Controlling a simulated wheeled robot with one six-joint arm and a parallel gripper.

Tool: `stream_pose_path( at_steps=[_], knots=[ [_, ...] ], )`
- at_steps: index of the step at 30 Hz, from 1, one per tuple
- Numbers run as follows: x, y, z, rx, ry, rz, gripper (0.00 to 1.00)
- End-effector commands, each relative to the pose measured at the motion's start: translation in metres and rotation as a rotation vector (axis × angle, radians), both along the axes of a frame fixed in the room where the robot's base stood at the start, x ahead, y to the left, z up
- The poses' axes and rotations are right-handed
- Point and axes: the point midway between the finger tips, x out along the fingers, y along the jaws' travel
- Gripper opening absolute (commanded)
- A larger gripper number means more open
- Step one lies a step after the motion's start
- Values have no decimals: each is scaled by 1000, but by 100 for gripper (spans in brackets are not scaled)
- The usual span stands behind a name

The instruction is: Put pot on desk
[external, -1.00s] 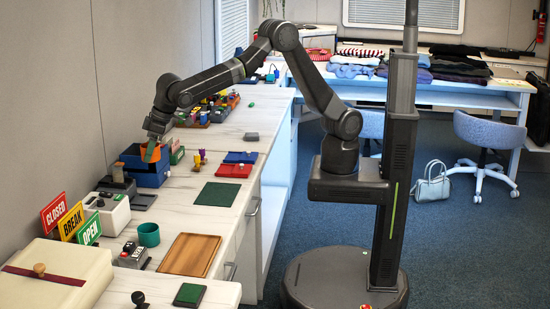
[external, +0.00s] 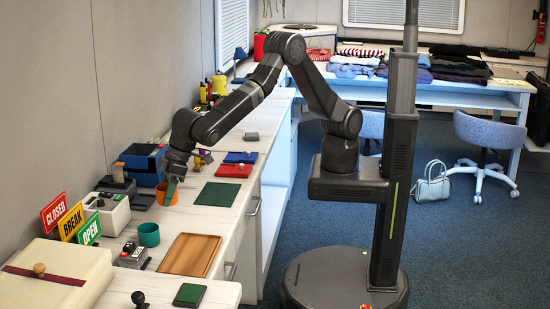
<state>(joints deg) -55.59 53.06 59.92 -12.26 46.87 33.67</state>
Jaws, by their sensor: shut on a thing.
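An orange pot (external: 162,192) is at the front of the blue bin (external: 146,181), over the white desk (external: 190,215). My gripper (external: 171,187) points down at it and is shut on its rim side. The pot looks upright. Its base is at or very near the desk surface; I cannot tell whether it touches. The gripper's fingers hide part of the pot.
A teal cup (external: 148,235) stands nearer the camera, beside a wooden board (external: 190,254). A green mat (external: 217,194) lies to the right, with red (external: 235,170) and blue (external: 241,157) pads behind it. Bare desk lies between pot, mat and cup.

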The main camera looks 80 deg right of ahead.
Motion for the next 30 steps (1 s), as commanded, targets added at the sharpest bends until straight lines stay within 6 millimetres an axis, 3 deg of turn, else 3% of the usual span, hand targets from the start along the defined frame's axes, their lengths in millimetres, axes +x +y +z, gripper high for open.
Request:
stream_pose_path(
  at_steps=[4,18,29,30],
  knots=[
    [0,-1,-29,-3,2,-1,33],
    [0,-1,-79,-2,1,0,33],
    [0,0,-85,0,0,-1,33],
    [0,0,-83,0,0,-1,61]
  ],
)
